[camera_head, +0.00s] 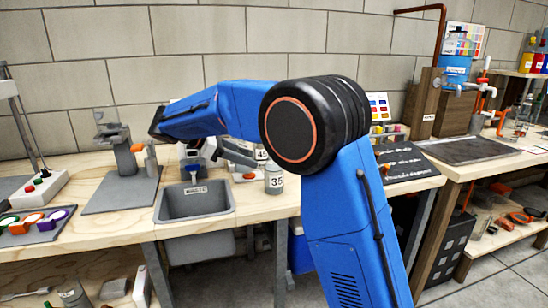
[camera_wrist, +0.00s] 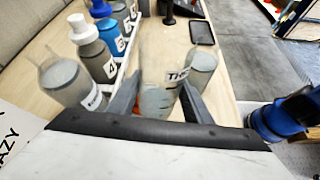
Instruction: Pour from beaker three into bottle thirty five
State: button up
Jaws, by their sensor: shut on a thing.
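My gripper (camera_wrist: 160,84) is shut on a clear beaker (camera_wrist: 157,103) in the wrist view. Its white label (camera_wrist: 177,76) begins with "TH", fitting beaker three. Greyish contents show low in the beaker, between the two dark fingers. In the head view my gripper is beyond the sink, partly hidden by my blue arm, and I cannot clearly make out the beaker there. Bottle thirty five (camera_head: 274,181), grey and labelled 35, stands upright on the bench right of the sink, beside my arm. I cannot tell whether the grey container (camera_wrist: 203,68) behind the held beaker is that bottle.
A grey sink (camera_head: 195,204) is set in the bench front. In the wrist view, a row of numbered bottles (camera_wrist: 100,62) and a grey-filled beaker (camera_wrist: 66,82) stand left of my gripper. A dark board (camera_head: 405,163) lies on the right.

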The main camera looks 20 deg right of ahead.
aim_at(239, 138)
jog(key=shift+w+a+r+n+g+h, duration=0.25)
jog(key=shift+r+n+g+h, duration=0.2)
jog(key=shift+h, duration=0.25)
notch_tip(239, 138, up, 5)
dwell(0.3)
jog(key=shift+d+f, duration=0.1)
dwell(0.3)
